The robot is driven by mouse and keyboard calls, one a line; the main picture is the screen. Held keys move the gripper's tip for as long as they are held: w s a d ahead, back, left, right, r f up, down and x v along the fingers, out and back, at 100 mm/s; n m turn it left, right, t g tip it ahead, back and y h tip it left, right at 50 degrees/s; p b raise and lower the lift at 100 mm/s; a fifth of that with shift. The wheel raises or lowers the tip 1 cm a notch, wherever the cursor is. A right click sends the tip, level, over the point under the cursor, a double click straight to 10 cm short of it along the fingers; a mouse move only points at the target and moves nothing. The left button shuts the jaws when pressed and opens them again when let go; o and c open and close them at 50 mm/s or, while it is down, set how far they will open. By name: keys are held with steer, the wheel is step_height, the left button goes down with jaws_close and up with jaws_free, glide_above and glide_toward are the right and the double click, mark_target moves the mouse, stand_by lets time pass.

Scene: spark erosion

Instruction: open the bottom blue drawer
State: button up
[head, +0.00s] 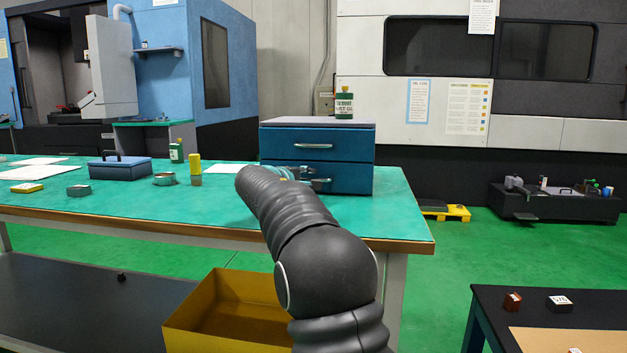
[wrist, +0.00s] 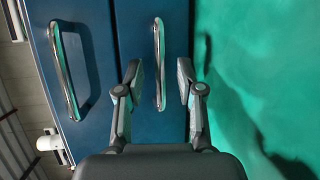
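The blue drawer cabinet (head: 345,158) stands at the right end of the green table, with two drawers that look shut. The top drawer has a silver handle (head: 313,145), which shows in the left of the wrist view (wrist: 68,70). The bottom drawer (head: 352,181) has its own silver handle (head: 320,181), which shows upright in the wrist view (wrist: 159,65). My gripper (wrist: 160,78) is open, with one finger on each side of the bottom handle and gaps visible. In the head view my arm hides most of the gripper and part of the bottom drawer.
A green-labelled container (head: 344,104) stands on the cabinet. A blue toolbox (head: 120,168), a yellow-capped bottle (head: 195,168) and a round tin (head: 164,179) are on the green table (head: 120,205) to the left. A yellow bin (head: 215,322) is below the table's front edge.

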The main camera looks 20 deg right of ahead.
steer(key=shift+x, duration=1.25)
jaws_close()
